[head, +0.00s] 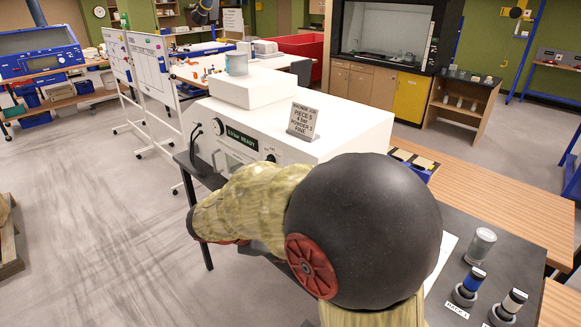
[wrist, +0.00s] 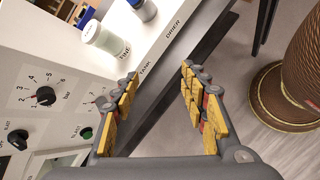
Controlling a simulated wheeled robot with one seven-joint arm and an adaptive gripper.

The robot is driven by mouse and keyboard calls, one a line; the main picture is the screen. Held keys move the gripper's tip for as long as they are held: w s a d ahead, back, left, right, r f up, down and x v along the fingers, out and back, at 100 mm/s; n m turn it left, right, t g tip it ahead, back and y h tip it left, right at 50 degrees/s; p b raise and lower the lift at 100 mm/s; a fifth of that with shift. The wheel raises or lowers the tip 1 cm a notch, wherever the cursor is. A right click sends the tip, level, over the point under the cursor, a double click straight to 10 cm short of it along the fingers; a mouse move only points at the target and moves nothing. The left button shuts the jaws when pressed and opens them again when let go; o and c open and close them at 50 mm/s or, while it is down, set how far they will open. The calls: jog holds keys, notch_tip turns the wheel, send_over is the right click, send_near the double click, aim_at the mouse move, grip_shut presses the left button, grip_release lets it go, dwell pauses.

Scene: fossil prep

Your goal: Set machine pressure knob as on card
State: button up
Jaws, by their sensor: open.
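The card (head: 302,120) stands on top of the white machine (head: 345,128) in the head view; it appears to read piece 5, 4 bar, powder 3, fine. The machine's green display (head: 241,138) seems to read 3.0 bar READY. In the wrist view the pressure knob (wrist: 44,95), black with a red mark, sits at the left on the panel, ringed by a numbered scale marked bar. My arm hides part of the machine front in the head view.
Another black knob (wrist: 18,139) and a green button (wrist: 86,132) are below the pressure knob. A jar labelled FINE (wrist: 103,38) and a blue-banded jar (wrist: 145,10) stand on the ledge beside the panel. A grey canister (head: 480,245) stands on the dark bench at right.

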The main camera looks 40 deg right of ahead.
jog(key=w+d+r+n+t+h+p, duration=0.1)
jog(key=w+d+n+t+h+p, duration=0.1)
jog(key=w+d+n+h+p, duration=0.5)
jog(key=w+d+r+n+t+h+p, duration=0.1)
jog(key=w+n+p, duration=0.4)
jog(key=w, duration=0.7)
jog(key=d+p, duration=0.1)
jog(key=d, duration=0.6)
jog(key=shift+d+m+p, duration=0.35)
jog(key=shift+d+m, duration=0.05)
jog(key=shift+w+r, duration=0.1)
jog(key=shift+c, duration=1)
grip_shut()
